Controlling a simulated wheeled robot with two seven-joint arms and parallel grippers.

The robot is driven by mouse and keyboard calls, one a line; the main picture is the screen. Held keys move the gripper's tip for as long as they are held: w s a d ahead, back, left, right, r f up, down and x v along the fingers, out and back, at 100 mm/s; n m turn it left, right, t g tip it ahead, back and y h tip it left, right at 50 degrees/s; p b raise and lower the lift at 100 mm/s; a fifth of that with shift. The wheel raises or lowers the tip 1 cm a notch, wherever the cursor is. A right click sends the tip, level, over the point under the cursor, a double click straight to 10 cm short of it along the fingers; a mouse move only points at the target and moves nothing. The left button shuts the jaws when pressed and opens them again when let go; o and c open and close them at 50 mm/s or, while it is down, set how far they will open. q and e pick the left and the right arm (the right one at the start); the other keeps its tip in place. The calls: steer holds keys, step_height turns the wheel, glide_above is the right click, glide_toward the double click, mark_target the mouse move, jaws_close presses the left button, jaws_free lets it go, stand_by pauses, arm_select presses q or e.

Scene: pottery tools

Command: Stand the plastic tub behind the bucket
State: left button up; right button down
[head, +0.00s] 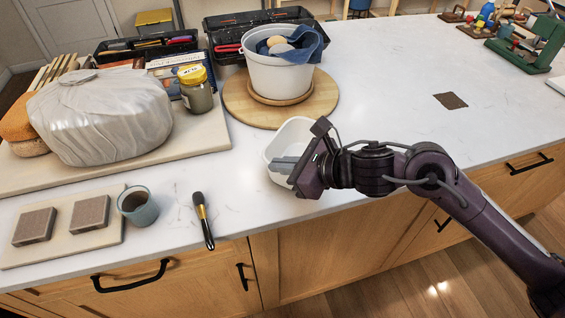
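The white plastic tub (291,133) sits at the front of the white counter, just in front of the round wooden board. The white bucket (278,77) stands on that board, with a blue cloth and a round tan item in its top. My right gripper (279,166) reaches in from the right, its grey fingers over the tub's front part. The gripper body hides the tub's right side. Whether the fingers grip the tub's wall or only overlap it, I cannot tell. My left gripper is not in view.
The round wooden board (319,98) holds the bucket, and a black toolbox (222,24) stands close behind. A yellow-lidded jar (197,97), a large wrapped clay lump (100,115), a cup (139,207) and a brush (203,220) are left. The counter right of the bucket is mostly clear.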

steer(key=shift+f, duration=0.15)
steer(key=c, duration=1.7)
jaws_free()
steer(key=shift+r, duration=0.3)
steer(key=shift+b+v, duration=1.25)
steer(key=shift+v, duration=4.75)
steer(key=shift+f, duration=0.15)
